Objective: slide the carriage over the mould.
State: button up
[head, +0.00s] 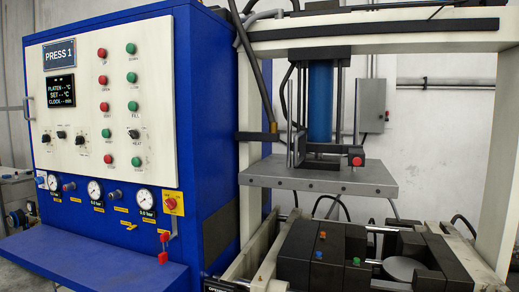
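In the head view, dark block-like tooling, which looks like the mould (322,250), lies low in the press frame at the bottom right. It has small orange, blue and green knobs on top, and a round grey disc (398,268) sits at its right. A thick grey plate (320,182) hangs level above it with a clear gap. A blue cylinder (320,100) stands above the plate, with a dark bracket and a red knob (357,161) at its foot. I cannot tell for certain which part is the carriage. My gripper is not in view.
A blue control cabinet (205,120) with a white button panel (80,100) fills the left. A blue ledge (95,262) juts out below its gauges, with a red lever (163,248) above it. Pale press posts (500,160) and hoses flank the tooling. A grey box (371,105) hangs behind.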

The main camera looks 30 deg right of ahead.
aim_at(320, 63)
jog(key=u, duration=0.1)
jog(key=i, duration=1.15)
jog(key=z, duration=0.05)
